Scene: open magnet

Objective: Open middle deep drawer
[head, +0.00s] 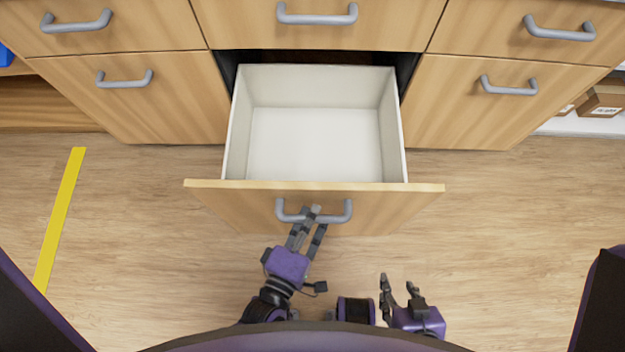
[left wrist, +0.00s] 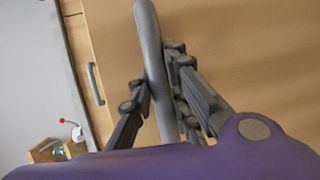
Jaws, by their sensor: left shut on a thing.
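The middle deep drawer (head: 310,140) is pulled well out of the cabinet, and its white inside is empty. Its wooden front (head: 235,196) carries a grey bar handle (head: 338,214). My left gripper (head: 310,222) is shut on this handle, left of its right end. In the left wrist view, the handle (left wrist: 149,45) runs between the two fingers of the left gripper (left wrist: 160,95). My right gripper (head: 400,290) is low in the head view, right of the left one, apart from the drawer. Its fingers are spread with nothing between them.
Closed drawers flank the open one, left (head: 150,100) and right (head: 470,110), each with a grey handle. A closed drawer (head: 320,22) is above it. Boxes (head: 603,102) stand at the far right. A yellow floor stripe (head: 60,215) lies at left. The floor around is clear.

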